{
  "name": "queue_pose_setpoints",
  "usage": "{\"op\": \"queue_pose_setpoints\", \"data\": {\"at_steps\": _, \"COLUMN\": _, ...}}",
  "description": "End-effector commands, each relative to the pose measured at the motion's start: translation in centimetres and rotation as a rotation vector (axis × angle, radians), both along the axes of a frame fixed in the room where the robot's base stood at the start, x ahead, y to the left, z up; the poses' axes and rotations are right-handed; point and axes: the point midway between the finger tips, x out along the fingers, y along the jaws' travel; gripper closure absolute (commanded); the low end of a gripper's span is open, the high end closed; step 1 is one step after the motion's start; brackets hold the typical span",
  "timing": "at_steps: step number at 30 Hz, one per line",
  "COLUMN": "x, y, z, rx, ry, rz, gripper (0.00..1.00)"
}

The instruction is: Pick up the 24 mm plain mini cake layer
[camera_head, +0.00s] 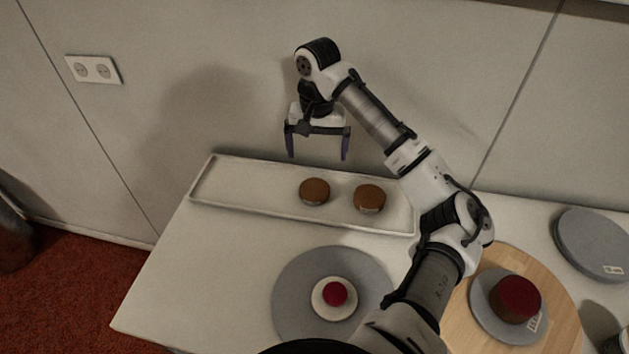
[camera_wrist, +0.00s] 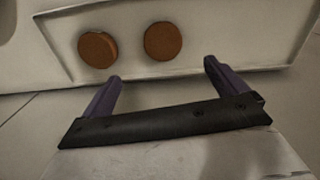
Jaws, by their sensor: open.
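Two round brown cake layers lie flat on the long white tray (camera_head: 240,185). The left one (camera_head: 314,191) and the right one (camera_head: 369,198) have similar diameters; the right one shows a little more pale side. I cannot tell which is the 24 mm plain one. The wrist view shows both layers, one at left (camera_wrist: 97,50) and one at right (camera_wrist: 163,41), beyond my fingertips. My gripper (camera_head: 318,158) is open and empty, fingers pointing down, above the tray's back edge near the left layer. In the wrist view (camera_wrist: 163,70) nothing is between its fingers.
A grey turntable (camera_head: 295,290) bears a white disc (camera_head: 321,311) with a small red-topped piece (camera_head: 335,293). At right, a taller red-topped cake (camera_head: 516,299) stands on a labelled grey disc (camera_head: 485,310) over a wooden board (camera_head: 465,328). Grey discs (camera_head: 590,240) lie farther right. The wall is close behind.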

Motion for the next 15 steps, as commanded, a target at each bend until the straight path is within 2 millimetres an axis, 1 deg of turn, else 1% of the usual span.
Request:
{"op": "queue_pose_setpoints", "data": {"at_steps": 1, "x": -0.1, "y": 0.1, "z": -1.0, "rx": 0.003, "ry": 0.004, "rz": 0.001, "gripper": 0.03}}
{"op": "queue_pose_setpoints", "data": {"at_steps": 6, "x": -0.1, "y": 0.2, "z": -4.3, "rx": 0.005, "ry": 0.002, "rz": 0.002, "gripper": 0.03}}
{"op": "queue_pose_setpoints", "data": {"at_steps": 12, "x": 0.0, "y": 0.2, "z": -6.9, "rx": 0.003, "ry": -0.001, "rz": 0.003, "gripper": 0.03}}
{"op": "queue_pose_setpoints", "data": {"at_steps": 15, "x": 0.0, "y": 0.2, "z": -7.4, "rx": 0.003, "ry": -0.003, "rz": 0.004, "gripper": 0.03}}
